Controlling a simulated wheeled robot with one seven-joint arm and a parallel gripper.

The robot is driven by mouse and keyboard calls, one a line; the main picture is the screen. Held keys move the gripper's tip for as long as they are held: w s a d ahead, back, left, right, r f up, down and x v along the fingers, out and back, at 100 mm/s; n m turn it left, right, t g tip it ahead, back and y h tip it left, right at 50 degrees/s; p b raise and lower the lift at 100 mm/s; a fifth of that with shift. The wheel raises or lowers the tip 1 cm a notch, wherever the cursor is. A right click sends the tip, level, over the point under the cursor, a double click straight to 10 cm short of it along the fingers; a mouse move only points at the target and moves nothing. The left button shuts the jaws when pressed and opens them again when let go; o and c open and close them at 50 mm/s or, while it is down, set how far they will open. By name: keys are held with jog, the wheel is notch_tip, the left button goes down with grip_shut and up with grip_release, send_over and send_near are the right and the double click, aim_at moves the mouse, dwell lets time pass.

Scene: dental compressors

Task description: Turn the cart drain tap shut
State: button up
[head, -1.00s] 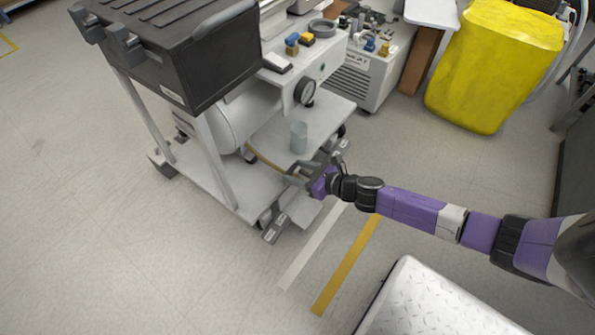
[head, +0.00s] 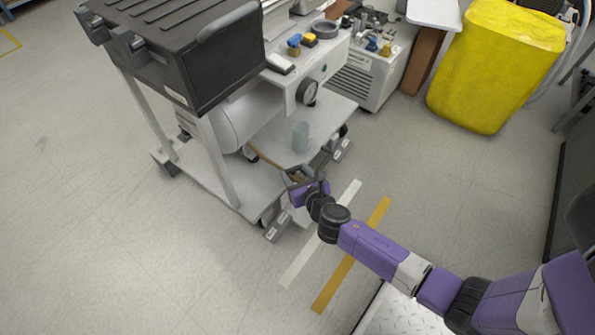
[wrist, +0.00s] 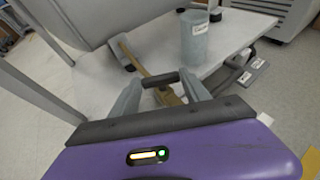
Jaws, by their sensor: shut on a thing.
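The white cart (head: 205,185) stands left of centre in the head view, with a round tank (head: 235,122) on its lower shelf. Its drain tap shows in the wrist view as a brass body (wrist: 168,96) on a tan pipe (wrist: 130,52), with a dark lever handle (wrist: 160,79) lying across the picture. My gripper (wrist: 160,84) is shut on this handle, one grey finger at each end. In the head view my gripper (head: 300,188) is at the cart's front edge, and my wrist hides most of the tap.
A translucent cup (head: 300,137) stands on the shelf close behind the tap; it also shows in the wrist view (wrist: 194,38). Grey pedals (head: 276,230) lie low at the cart's front. Striped floor (head: 350,255) is clear in front.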

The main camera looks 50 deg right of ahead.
jog(key=m+g+h, duration=0.1)
jog(key=m+h, duration=0.1)
jog(key=w+m+g+h, duration=0.1)
jog(key=m+g, duration=0.1)
jog(key=a+m+g+h, duration=0.1)
jog(key=m+g+h, duration=0.1)
jog(key=shift+w+m+h, duration=0.15)
jog(key=shift+m+h, duration=0.15)
jog(key=m+g, duration=0.1)
jog(key=m+g+h, duration=0.1)
jog(key=g, duration=0.1)
jog(key=shift+w+a+m+b, duration=0.15)
jog(key=shift+w+m+b, duration=0.1)
jog(key=shift+m+b, duration=0.05)
jog(key=shift+w+a+f+m+g+h+b, duration=0.15)
jog(key=shift+m+g+b, duration=0.25)
jog(key=shift+m+g, duration=0.4)
jog(key=shift+w+d+r+m+g+h+b, duration=0.15)
jog(key=shift+m+g+b, duration=0.2)
jog(key=shift+m+g, duration=0.4)
jog(key=shift+s+a+f+g, duration=0.1)
jog(key=shift+f+g, duration=0.05)
jog(key=shift+g, duration=0.3)
jog(key=o, duration=1.4)
